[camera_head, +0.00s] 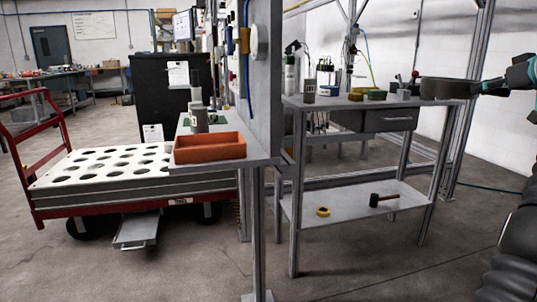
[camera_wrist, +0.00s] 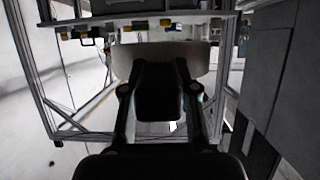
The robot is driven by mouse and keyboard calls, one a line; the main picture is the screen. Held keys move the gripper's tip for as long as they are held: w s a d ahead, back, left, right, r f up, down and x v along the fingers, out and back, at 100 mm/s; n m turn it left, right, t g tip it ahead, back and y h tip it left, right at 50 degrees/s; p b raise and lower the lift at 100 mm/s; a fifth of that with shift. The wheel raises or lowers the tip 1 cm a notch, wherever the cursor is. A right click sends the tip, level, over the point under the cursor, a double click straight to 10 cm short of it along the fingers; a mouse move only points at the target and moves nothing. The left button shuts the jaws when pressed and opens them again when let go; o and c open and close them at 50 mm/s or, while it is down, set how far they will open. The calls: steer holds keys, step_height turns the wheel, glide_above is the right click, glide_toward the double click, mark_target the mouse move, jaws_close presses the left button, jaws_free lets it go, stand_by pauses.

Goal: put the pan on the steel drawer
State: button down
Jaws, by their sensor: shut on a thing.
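The dark pan (camera_head: 447,88) is at the upper right of the head view. My gripper (camera_head: 484,88) reaches in from the right edge and is shut on it. The pan looks about level and overlaps the right end of the bench top in the picture; whether it touches cannot be told. In the wrist view my gripper's fingers (camera_wrist: 160,78) stand either side of a dark piece, with the pan's greyish curved side (camera_wrist: 133,62) beyond. A grey steel drawer (camera_head: 388,122) hangs shut under the bench top, its front handle showing.
The metal bench (camera_head: 300,104) carries bottles, a green-yellow sponge and small cups. Its lower shelf (camera_head: 345,207) holds a yellow tape roll and a mallet. An orange tray (camera_head: 210,148) stands on a nearer table. A red cart (camera_head: 120,185) is at left. Floor in front is clear.

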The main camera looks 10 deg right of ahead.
steer(key=w+a+f, duration=0.1)
steer(key=w, duration=0.1)
steer(key=w+a+f+n+y, duration=0.1)
steer(key=w+f, duration=0.1)
steer(key=w+a+f+y, duration=0.1)
steer(key=w, duration=0.1)
steer(key=shift+a+f+n, duration=0.25)
steer(key=shift+a+n, duration=0.05)
steer(key=shift+a, duration=0.1)
steer(key=w+a+f+n+g+y, duration=0.15)
steer(key=w+a+f, duration=0.35)
steer(key=f, duration=0.5)
steer(key=w+a+f+n+g+y, duration=0.1)
steer(key=w+a+f+n+y, duration=0.15)
steer(key=a+f, duration=0.6)
steer(key=w+a+f+n+g+y, duration=0.1)
steer(key=w+a+f+y, duration=0.3)
steer(key=f, duration=0.9)
steer(key=s+a+f+n, duration=0.2)
steer(key=a+f, duration=1.1)
steer(key=f, duration=0.1)
steer(key=s+a+f+n+g+p, duration=0.1)
steer(key=s+a+f+g, duration=0.1)
steer(key=s+a+f, duration=0.8)
steer(key=a+f, duration=0.3)
steer(key=a, duration=0.1)
steer(key=shift+s+a+f+n+y, duration=0.15)
steer(key=shift+s+a+n+y, duration=0.15)
steer(key=shift+s+n, duration=0.1)
steer(key=shift+g, duration=0.25)
